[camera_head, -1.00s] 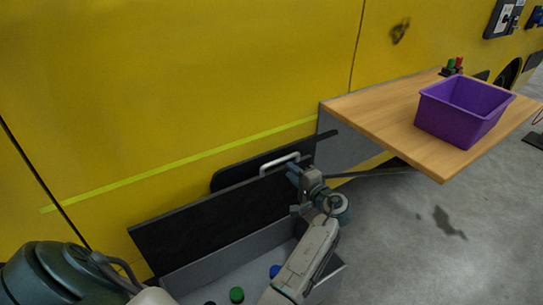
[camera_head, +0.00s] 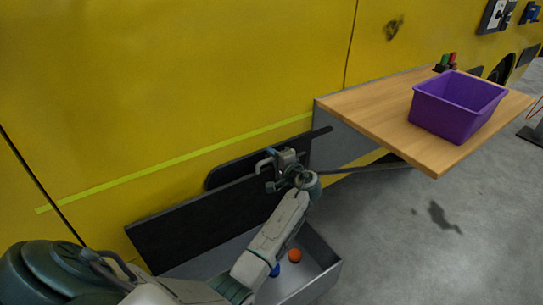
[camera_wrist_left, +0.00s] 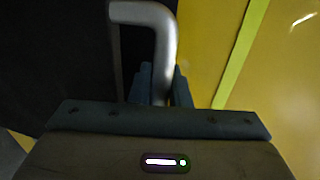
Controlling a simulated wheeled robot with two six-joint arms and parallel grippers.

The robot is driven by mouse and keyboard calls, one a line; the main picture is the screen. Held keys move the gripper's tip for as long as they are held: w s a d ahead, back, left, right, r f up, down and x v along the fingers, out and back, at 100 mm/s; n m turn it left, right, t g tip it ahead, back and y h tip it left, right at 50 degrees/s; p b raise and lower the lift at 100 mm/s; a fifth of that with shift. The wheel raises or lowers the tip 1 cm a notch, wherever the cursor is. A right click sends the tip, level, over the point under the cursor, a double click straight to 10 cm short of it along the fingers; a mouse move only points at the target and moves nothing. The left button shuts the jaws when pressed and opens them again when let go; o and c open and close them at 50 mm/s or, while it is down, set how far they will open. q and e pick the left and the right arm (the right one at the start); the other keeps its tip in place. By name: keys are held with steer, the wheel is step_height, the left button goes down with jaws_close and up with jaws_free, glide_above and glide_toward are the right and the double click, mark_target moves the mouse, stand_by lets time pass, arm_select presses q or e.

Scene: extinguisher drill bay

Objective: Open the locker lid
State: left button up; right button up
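The locker lid (camera_head: 190,222) is a long black panel, standing raised at the back of the grey open-topped locker (camera_head: 322,268) against the yellow wall. Its bar handle (camera_head: 263,163) is light metal near the lid's right end. My left gripper (camera_head: 276,165) is at this handle. In the left wrist view, the bent bar handle (camera_wrist_left: 160,45) runs down between the two dark fingers (camera_wrist_left: 160,88), which close on it from both sides. My left forearm covers part of the locker's inside. My right gripper is not in view.
An orange ball (camera_head: 295,255) and a blue object (camera_head: 275,270) lie inside the locker.

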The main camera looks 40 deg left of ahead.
arm_select(q)
jaws_close()
steer(key=v, duration=0.2)
steer(key=f+v, duration=0.1)
steer(key=v, duration=0.2)
steer(key=shift+d+f, duration=0.1)
steer(key=shift+d, duration=0.15)
steer(key=shift+o, duration=1.3)
jaws_free()
steer(key=shift+s, duration=0.1)
steer(key=shift+d, duration=0.1)
